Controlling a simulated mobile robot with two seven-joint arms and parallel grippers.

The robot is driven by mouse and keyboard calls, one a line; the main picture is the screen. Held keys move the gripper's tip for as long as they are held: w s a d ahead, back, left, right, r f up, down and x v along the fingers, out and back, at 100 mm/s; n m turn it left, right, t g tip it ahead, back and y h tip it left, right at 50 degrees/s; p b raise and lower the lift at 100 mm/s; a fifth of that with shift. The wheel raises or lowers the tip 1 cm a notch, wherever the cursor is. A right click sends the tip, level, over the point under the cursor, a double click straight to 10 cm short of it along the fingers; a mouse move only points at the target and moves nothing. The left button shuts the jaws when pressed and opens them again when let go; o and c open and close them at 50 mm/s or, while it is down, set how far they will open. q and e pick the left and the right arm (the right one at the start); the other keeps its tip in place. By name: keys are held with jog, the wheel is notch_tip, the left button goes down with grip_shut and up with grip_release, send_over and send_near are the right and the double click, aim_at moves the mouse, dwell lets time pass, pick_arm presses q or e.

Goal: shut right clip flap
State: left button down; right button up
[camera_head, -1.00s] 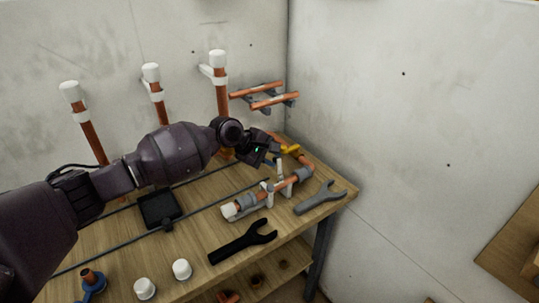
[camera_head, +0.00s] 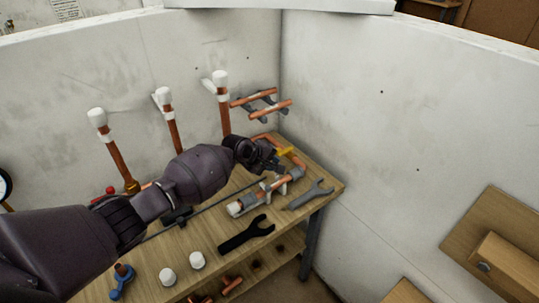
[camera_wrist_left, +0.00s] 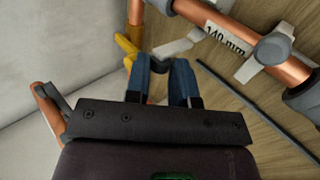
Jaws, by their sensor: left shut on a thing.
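A copper pipe assembly (camera_head: 272,187) lies near the bench's right end. It also shows in the left wrist view (camera_wrist_left: 290,68), with a "140 mm" label and a white clip (camera_wrist_left: 272,48) on it. A pale flap-like piece (camera_wrist_left: 178,47) sticks out from the pipe to my fingertips. My left gripper (camera_head: 272,168) is just behind the pipe; its blue fingers in the left wrist view (camera_wrist_left: 161,68) are close together, shut on what appears to be this flap. The fingers and wrist hide part of the clip in the head view. My right gripper is not in view.
A yellow handle (camera_wrist_left: 124,45) is close beside the fingers. A grey wrench (camera_head: 309,196) and a black wrench (camera_head: 246,234) lie on the bench (camera_head: 215,222) in front. White caps (camera_head: 197,260) stand at the front left. Walls close off the back and right.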

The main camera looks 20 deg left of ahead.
pick_arm(q)
jog(key=shift+s+d+m+t+y+p, duration=0.6)
jog(key=shift+d+m+t+y+p, duration=0.2)
jog(key=shift+t+y+p, duration=0.15)
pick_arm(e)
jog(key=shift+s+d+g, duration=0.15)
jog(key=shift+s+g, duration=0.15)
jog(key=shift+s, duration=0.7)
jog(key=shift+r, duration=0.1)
pick_arm(q)
jog(key=c, duration=1)
grip_release()
jog(key=v, duration=1)
jog(key=shift+s+r, duration=0.25)
jog(key=shift+s, duration=0.1)
